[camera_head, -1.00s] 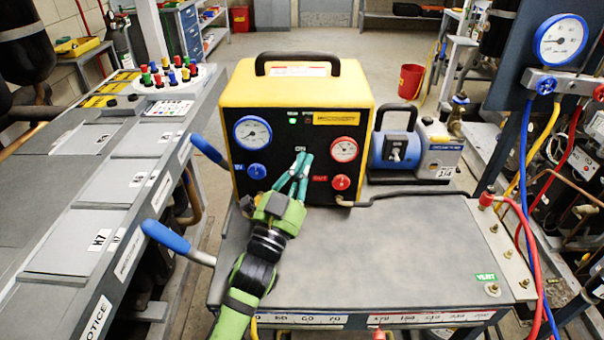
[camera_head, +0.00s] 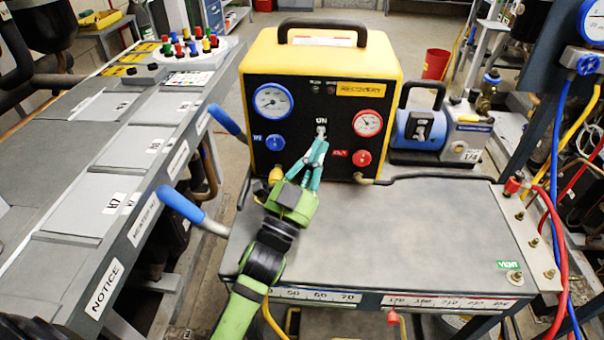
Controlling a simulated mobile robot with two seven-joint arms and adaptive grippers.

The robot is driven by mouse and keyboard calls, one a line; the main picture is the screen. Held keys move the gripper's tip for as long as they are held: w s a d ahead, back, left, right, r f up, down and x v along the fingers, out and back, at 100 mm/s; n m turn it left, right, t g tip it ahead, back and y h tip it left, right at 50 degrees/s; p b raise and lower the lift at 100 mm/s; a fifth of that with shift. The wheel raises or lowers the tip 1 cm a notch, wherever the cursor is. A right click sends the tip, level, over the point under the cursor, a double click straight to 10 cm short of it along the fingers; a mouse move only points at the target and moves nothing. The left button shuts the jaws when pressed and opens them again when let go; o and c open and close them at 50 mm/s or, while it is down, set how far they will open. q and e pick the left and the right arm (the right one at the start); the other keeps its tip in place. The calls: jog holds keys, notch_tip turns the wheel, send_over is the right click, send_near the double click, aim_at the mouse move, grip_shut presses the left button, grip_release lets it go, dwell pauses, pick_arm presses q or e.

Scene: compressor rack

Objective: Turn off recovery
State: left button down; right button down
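The yellow recovery machine (camera_head: 330,60) stands on the grey cart, its black front panel facing me. A small metal toggle switch (camera_head: 321,131) sits mid-panel below a label ending in "N". The indicator lamps (camera_head: 316,88) near the panel's top look dark. My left gripper (camera_head: 319,146), with teal fingers on a green body, is in front of the panel. Its fingertips are close together just below the switch, which shows above them; I cannot tell whether they touch it. Nothing is seen held. My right gripper is not in view.
A blue gauge (camera_head: 272,101) and blue knob (camera_head: 275,142) are left of the fingers; a red gauge (camera_head: 367,123) and red knob (camera_head: 361,158) are right. A blue pump (camera_head: 420,128) stands beside the machine. The cart top (camera_head: 400,225) is mostly clear.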

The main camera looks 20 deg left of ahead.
pick_arm(q)
jog(key=v, duration=1)
jog(key=shift+a, duration=0.1)
